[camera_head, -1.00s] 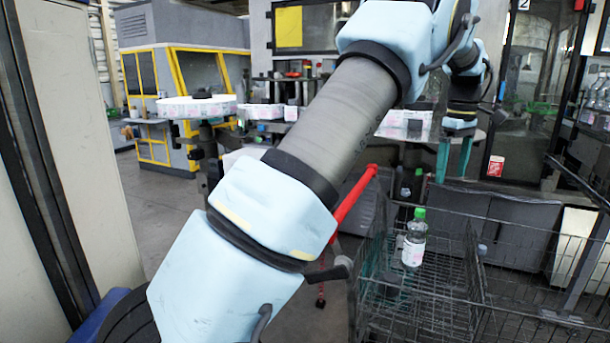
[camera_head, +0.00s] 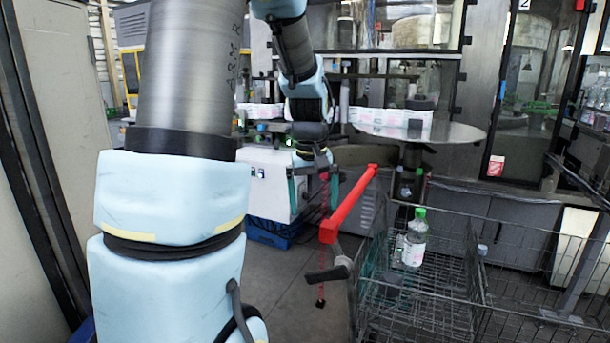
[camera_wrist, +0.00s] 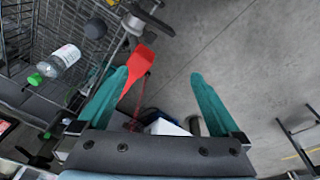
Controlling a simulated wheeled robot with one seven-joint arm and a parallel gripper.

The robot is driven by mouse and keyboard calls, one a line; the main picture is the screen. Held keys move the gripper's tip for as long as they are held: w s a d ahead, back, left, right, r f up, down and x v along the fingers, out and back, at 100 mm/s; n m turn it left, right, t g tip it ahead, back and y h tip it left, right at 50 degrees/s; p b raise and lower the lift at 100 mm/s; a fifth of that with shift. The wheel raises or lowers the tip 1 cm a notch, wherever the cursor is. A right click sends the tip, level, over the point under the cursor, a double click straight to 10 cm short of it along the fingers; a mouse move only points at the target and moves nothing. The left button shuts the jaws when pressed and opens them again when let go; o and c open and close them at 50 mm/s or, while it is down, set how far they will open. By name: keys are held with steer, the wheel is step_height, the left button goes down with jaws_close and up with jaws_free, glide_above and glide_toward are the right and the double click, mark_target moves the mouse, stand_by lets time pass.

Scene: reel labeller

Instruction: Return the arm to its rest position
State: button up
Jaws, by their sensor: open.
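My gripper (camera_head: 314,203) hangs pointing down at the end of my arm, left of the red cart handle in the head view. Its two teal fingers are apart, with nothing held between them; they also show in the wrist view (camera_wrist: 158,80). My arm's thick grey link rises at the left of the head view and bends over toward the gripper. In the wrist view the red handle shows near the left finger; I cannot tell how far apart they are.
A wire cart (camera_head: 470,300) holds a clear bottle (camera_head: 415,240) with a green cap, upright. Its red handle (camera_head: 350,205) sticks up at the left. A round table (camera_head: 455,132) with white labelled reels stands behind. Grey floor (camera_wrist: 245,70) is open right of the gripper in the wrist view.

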steer(key=s+a+f+m+t, duration=0.15)
steer(key=s+a+f, duration=0.25)
steer(key=s+a, duration=0.55)
step_height(320, 180, down, 10)
steer(key=s+m+g+b, duration=0.1)
steer(key=s+b, duration=0.1)
steer(key=b, duration=0.7)
steer(key=shift+s+d, duration=0.35)
steer(key=shift+d, duration=0.1)
